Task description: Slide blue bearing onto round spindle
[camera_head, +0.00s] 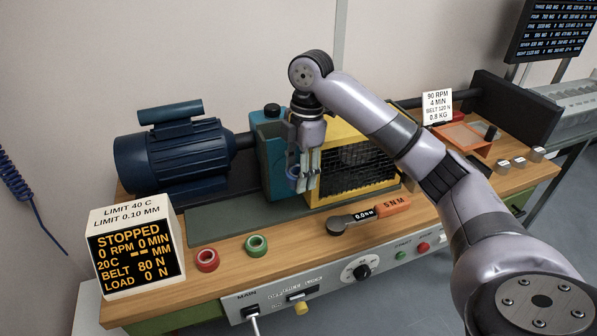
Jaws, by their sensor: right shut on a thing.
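My right gripper (304,182) points down in front of the teal housing (266,160) and the yellow guard. It is shut on the blue bearing (292,173), a small ring whose left part shows beside the fingers. The rest of the ring is hidden by the fingers. I cannot make out the round spindle; the gripper and arm cover that part of the machine. So I cannot tell whether the bearing touches it. My left gripper is not in view.
A red ring (207,260) and a green ring (257,245) lie on the wooden bench front. A torque wrench (365,215) lies right of them. A dark blue motor (180,155) stands left, a yellow mesh guard (325,124) behind the gripper. A display box (133,225) stands front left.

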